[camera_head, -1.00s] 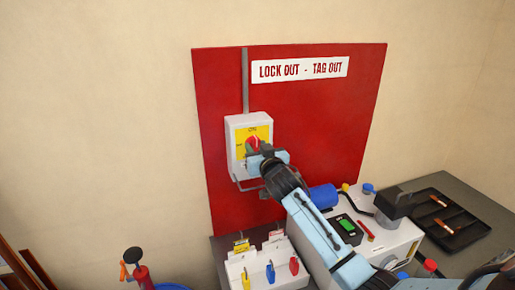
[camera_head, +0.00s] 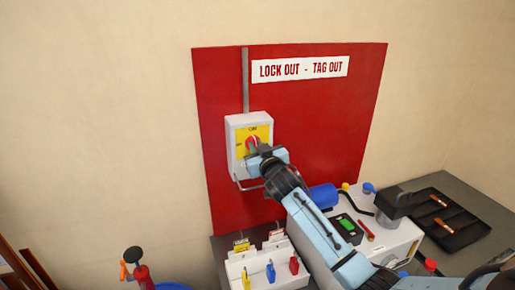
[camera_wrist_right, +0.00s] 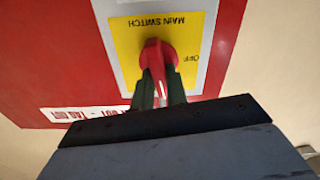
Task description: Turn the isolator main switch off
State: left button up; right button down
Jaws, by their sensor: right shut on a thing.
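The isolator main switch is a pale grey box (camera_head: 235,165) on the red lock-out board, with a yellow plate (camera_head: 263,133) and a red rotary knob (camera_head: 253,142). My right gripper (camera_head: 254,149) is at the front of the box with its jaws around the knob. In the right wrist view the dark green fingers (camera_wrist_right: 158,92) are closed on the red knob (camera_wrist_right: 157,58). The yellow plate (camera_wrist_right: 130,42) there reads "MAIN SWITCH" and "OFF", upside down. The gripper partly hides the knob, so its exact setting is hard to tell. My left gripper is out of view.
The red board (camera_head: 320,130) carries a "LOCK OUT - TAG OUT" sign (camera_head: 300,69). The wall left of the board is clear.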

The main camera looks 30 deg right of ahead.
jog(key=shift+a+f+n, duration=0.1)
jog(key=shift+n, duration=2.55)
jog(key=shift+a+f+n, duration=0.1)
jog(key=shift+f+n, duration=0.05)
jog(key=shift+n, duration=2.45)
jog(key=shift+a+f+n, duration=0.1)
jog(key=shift+n, duration=2.85)
jog(key=c, duration=1.4)
grip_release()
jog(key=b+v, duration=0.2)
jog(key=v, duration=1.1)
jog(key=shift+s, duration=0.15)
jog(key=shift+a, duration=0.1)
